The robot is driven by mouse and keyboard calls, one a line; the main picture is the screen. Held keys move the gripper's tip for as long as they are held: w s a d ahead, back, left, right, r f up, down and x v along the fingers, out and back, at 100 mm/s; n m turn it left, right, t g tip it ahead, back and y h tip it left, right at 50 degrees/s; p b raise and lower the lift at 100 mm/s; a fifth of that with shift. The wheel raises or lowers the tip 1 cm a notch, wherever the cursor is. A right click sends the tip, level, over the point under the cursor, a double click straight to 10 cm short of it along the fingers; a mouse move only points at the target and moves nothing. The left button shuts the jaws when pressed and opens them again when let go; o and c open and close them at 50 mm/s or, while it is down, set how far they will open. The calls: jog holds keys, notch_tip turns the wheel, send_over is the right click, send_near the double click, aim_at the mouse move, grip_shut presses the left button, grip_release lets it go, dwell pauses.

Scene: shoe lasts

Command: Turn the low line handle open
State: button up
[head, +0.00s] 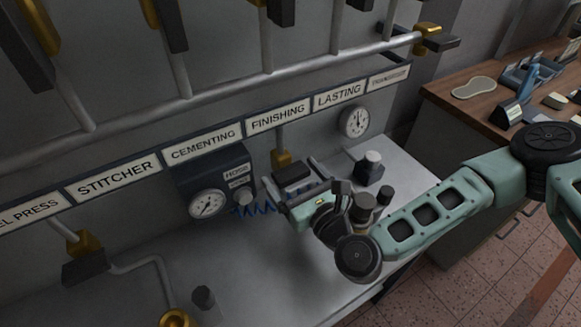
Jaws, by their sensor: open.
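My gripper (297,186) is open. Its two fingers reach up and left toward the wall, one on either side of a dark handle (293,173). The handle sits on a brass valve (281,158) on a short pipe below the FINISHING label. I cannot tell whether the fingers touch it. Another dark handle (84,272) on a brass valve (80,243) hangs below the STITCHER label at the left. No legible label shows which one is the low line. My gripper's body and wrist hide part of the bench behind them.
A gauge box (215,175) with a blue coiled hose (254,209) is left of my gripper. A dark block with a knob (370,167) stands to its right on the grey bench (255,275). A wooden table (450,102) is at the right. Pipes with handles run above.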

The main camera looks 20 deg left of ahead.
jog(key=shift+w+a, duration=0.4)
jog(key=shift+a, duration=0.15)
jog(key=c, duration=1)
